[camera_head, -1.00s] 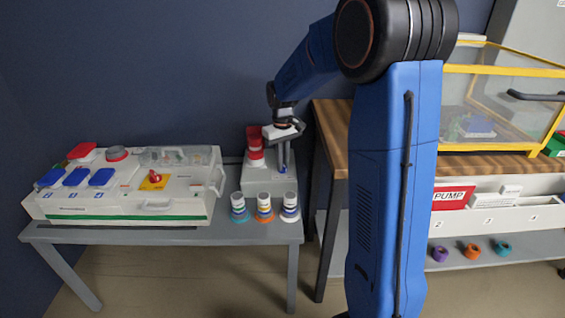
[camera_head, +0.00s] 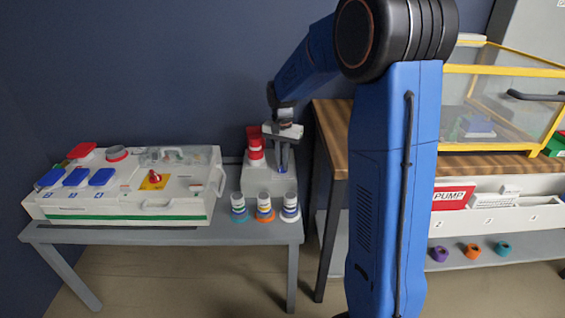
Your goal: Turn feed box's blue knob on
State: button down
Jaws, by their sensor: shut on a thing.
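The feed box (camera_head: 258,184) is a small white-grey box at the back right of the grey table. A red plug or connector (camera_head: 255,146) stands upright on its left part. The blue knob (camera_head: 282,169) is on the box's right part and shows only as a small bit of blue under the fingers. My gripper (camera_head: 282,164) points straight down over it and is shut on the blue knob. The fingers hide most of the knob, so its angle cannot be read.
Three banded cylinders (camera_head: 264,207) stand in front of the feed box. A larger white box (camera_head: 125,190) with blue flaps and a red knob fills the table's left. A wooden workbench (camera_head: 333,140) stands to the right, carrying a yellow-framed clear case (camera_head: 505,69).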

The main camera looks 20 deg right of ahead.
jog(key=shift+m, duration=2)
jog(key=c, duration=1.8)
grip_release()
jog(key=shift+c, duration=0.2)
jog(key=shift+r, duration=0.1)
notch_tip(320, 180, up, 17)
jog(key=shift+r, duration=0.15)
